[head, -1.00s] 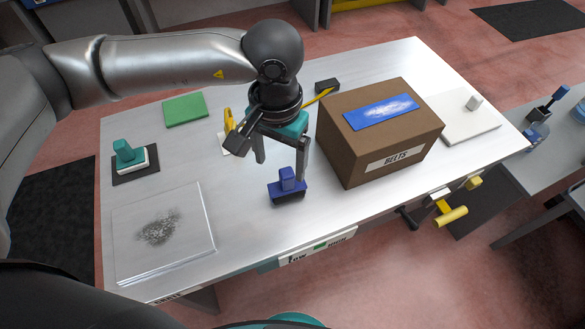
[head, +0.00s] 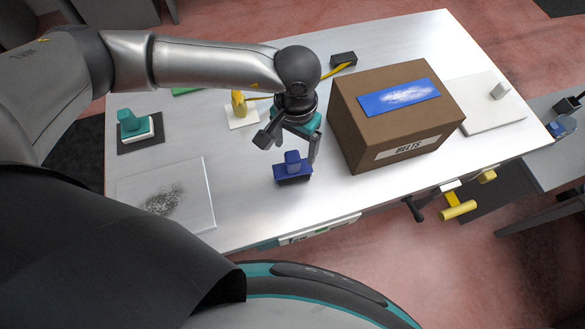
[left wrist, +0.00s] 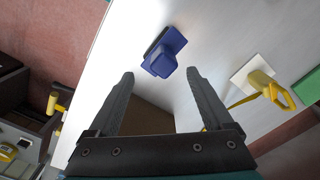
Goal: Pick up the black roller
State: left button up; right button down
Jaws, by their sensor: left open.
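My left gripper (head: 297,150) is open and empty above the table, left of the box. Its fingers point down near a blue block with a handle (head: 292,166). In the left wrist view, the open fingers (left wrist: 160,73) have the blue block (left wrist: 164,52) just beyond their tips. The black block cannot be made out there. My right gripper is out of view.
The cardboard box (head: 372,123) with a blue sheet on top stands right of my gripper. A yellow-handled tool (head: 238,103) is on a white pad. A green-handled block (head: 130,124) and smudged plate (head: 170,190) are left. Bare table lies between them.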

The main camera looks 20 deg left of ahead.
aim_at(293, 155)
pick_arm(q)
jog(key=shift+a+f+p, duration=0.15)
jog(key=shift+f+p, duration=0.15)
jog(key=shift+f, duration=1.05)
jog(key=shift+a+f+p, duration=0.15)
jog(key=shift+f+p, duration=0.1)
jog(key=shift+f, duration=1.05)
grip_shut()
jog(key=shift+w, duration=0.1)
